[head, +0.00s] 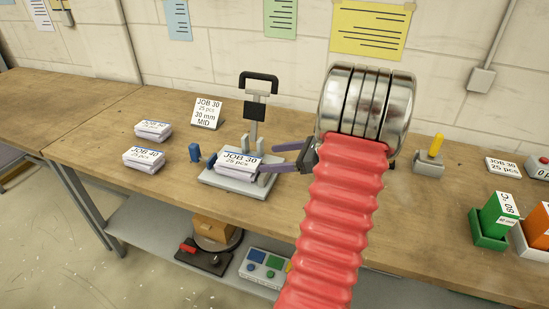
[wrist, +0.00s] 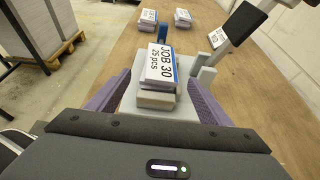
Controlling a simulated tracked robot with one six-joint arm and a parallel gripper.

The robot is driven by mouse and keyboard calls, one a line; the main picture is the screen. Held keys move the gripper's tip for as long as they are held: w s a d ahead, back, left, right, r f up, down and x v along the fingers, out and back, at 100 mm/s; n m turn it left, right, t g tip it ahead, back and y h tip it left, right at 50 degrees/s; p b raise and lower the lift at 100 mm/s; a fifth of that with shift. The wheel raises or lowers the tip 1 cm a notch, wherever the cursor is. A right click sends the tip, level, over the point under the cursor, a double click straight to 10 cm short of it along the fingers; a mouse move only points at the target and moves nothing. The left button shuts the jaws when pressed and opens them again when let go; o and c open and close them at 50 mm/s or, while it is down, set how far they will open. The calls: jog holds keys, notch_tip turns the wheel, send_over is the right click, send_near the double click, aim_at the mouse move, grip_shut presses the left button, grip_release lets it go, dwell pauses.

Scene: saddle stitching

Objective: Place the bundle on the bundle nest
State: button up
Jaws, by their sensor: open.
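A white bundle (head: 238,163) with a "JOB 30, 25 pcs" label lies on or just over a light grey base plate (head: 238,188), which looks like the bundle nest, in front of a black-handled lever. In the wrist view the bundle (wrist: 160,66) sits between my two purple fingers, above a grey-beige block (wrist: 156,100) on the plate (wrist: 128,104). My gripper (head: 264,158) is open, reaching in from the right, with a finger on either side of the bundle. Gaps show beside the bundle in the wrist view (wrist: 158,78). Whether the bundle is fully seated cannot be told.
Two more labelled bundles, one farther back (head: 153,130) and one nearer (head: 144,158), lie on the bench to the left. A "JOB 30" sign (head: 207,113) stands behind. The black lever handle (head: 258,83) rises behind the plate. Green (head: 495,220) and orange blocks stand far right.

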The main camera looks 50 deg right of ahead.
dwell(0.4)
jog(key=w+a+r+n+g+y, duration=0.15)
jog(key=a+n, duration=0.25)
jog(key=a, duration=0.4)
jog(key=w+a+r+n+g, duration=0.1)
jog(key=a+r+n+g, duration=0.15)
jog(key=a+n, duration=0.45)
jog(key=w+a+r+n+g+y, duration=0.1)
jog(key=a+n+g, duration=0.15)
jog(key=a, duration=0.75)
jog(key=s+a+r+n+h, duration=0.2)
jog(key=s+a+n, duration=0.3)
jog(key=a+n, duration=0.4)
jog(key=s+a+r+n+h, duration=0.2)
jog(key=s+a+n+h, duration=0.2)
jog(key=a+n, duration=0.5)
jog(key=shift+s+a+r+n+g, duration=0.2)
jog(key=shift+s+r+n+g, duration=0.35)
jog(key=shift+s, duration=0.55)
jog(key=shift+f, duration=0.15)
